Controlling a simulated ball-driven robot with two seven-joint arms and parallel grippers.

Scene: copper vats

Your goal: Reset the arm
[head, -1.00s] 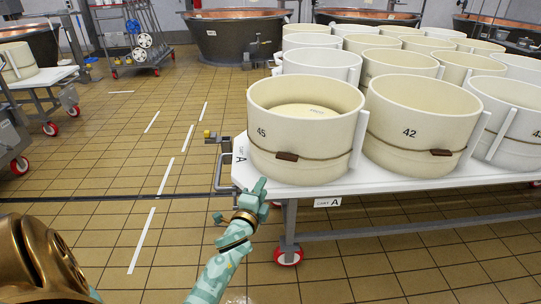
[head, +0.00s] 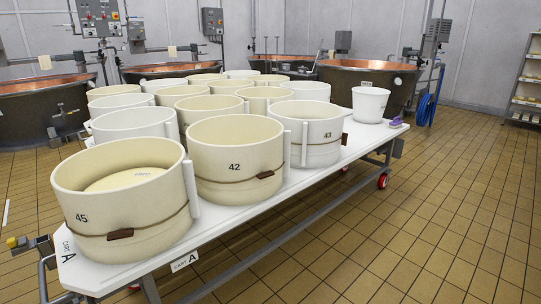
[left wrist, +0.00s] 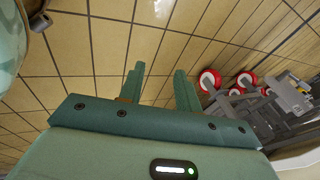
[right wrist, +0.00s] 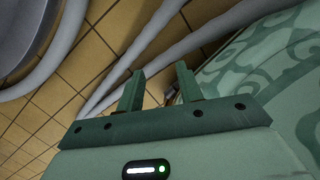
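Neither of my arms shows in the head view. In the left wrist view my left gripper (left wrist: 158,88) has its two green fingers apart with tiled floor between them, so it is open and empty. In the right wrist view my right gripper (right wrist: 160,88) also has its fingers apart and nothing between them. Part of a patterned green arm link of mine fills the right side of that view.
A white cart (head: 265,212) marked A carries several cream moulds, including mould 45 (head: 125,215) and mould 42 (head: 237,160), and a white bucket (head: 369,104). Copper vats (head: 365,85) stand behind. Tiled floor (head: 450,190) on the right is clear.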

